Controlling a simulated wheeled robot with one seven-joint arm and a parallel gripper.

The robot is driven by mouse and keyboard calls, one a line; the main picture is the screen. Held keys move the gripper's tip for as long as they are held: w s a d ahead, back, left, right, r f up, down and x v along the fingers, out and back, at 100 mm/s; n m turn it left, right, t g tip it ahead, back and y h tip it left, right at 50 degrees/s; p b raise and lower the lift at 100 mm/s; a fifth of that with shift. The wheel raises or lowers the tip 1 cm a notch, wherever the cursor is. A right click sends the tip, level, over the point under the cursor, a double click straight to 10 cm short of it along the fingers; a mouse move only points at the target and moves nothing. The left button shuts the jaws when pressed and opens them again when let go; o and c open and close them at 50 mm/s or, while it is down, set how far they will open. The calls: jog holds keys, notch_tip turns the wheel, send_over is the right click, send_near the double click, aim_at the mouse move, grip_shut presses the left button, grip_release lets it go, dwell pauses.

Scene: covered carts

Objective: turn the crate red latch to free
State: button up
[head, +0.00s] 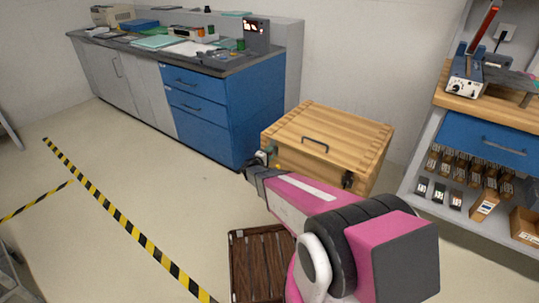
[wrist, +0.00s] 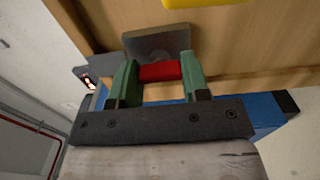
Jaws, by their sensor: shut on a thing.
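The crate (head: 325,140) is light wood with a closed lid and a dark handle (head: 315,144) on top. My gripper (head: 260,163) is at its front left corner. In the wrist view, the green fingers of my gripper (wrist: 158,76) stand on either side of the red latch (wrist: 160,71) and are shut on it. The red latch lies crosswise between the fingers, in front of a dark grey plate (wrist: 155,43) on the wooden crate wall (wrist: 232,45). In the head view the latch is too small to make out.
A dark brown slatted crate (head: 258,262) stands on the floor below my arm. A blue-drawered bench (head: 205,105) stands behind to the left, and shelving (head: 455,165) is at the right. Part of a yellow thing (wrist: 200,3) shows at the wrist view's top edge. The left floor is open.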

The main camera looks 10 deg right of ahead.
jog(key=shift+n, duration=8.4)
jog(key=o, duration=0.9)
jog(key=shift+s+a, duration=0.1)
jog(key=v, duration=1)
jog(key=shift+s+a, duration=0.2)
